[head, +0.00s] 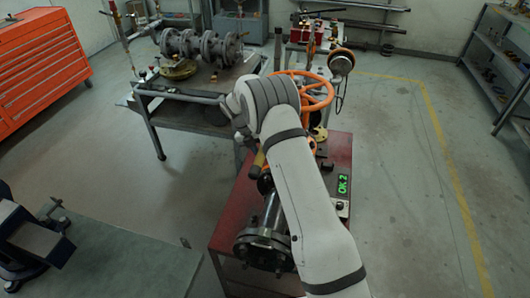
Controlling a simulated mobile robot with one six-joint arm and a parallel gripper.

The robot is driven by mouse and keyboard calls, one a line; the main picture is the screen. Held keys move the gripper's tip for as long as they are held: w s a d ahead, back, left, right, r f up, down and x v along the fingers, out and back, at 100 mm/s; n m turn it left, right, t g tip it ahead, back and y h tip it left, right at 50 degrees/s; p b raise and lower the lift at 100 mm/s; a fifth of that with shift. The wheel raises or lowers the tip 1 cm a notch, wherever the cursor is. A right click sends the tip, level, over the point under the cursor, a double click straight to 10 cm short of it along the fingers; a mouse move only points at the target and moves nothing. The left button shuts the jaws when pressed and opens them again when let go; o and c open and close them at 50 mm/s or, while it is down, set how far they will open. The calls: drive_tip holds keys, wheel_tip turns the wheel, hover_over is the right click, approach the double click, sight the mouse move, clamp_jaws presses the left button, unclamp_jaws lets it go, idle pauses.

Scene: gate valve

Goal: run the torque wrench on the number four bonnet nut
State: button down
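The gate valve lies on a red bench (222,232), with its orange handwheel (322,88) at the far end. A dark bolted pipe flange (262,247) is at the near end. My pale grey arm (305,200) crosses in front of the valve and hides the bonnet and its nuts. My gripper is hidden behind the arm. A small yellowish piece (259,160) shows beside the arm above the valve; I cannot tell if it is part of the torque wrench. I cannot make out the number four nut.
A dark work table (180,92) with a flanged pipe assembly (200,47) stands behind left. An orange tool cabinet (40,70) is at far left, shelving (500,60) at far right. A round gauge-like item (341,62) stands behind the handwheel. The floor at right is clear.

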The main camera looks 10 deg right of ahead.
drive_tip(key=shift+r+p, duration=1.25)
drive_tip(key=shift+r, duration=0.9)
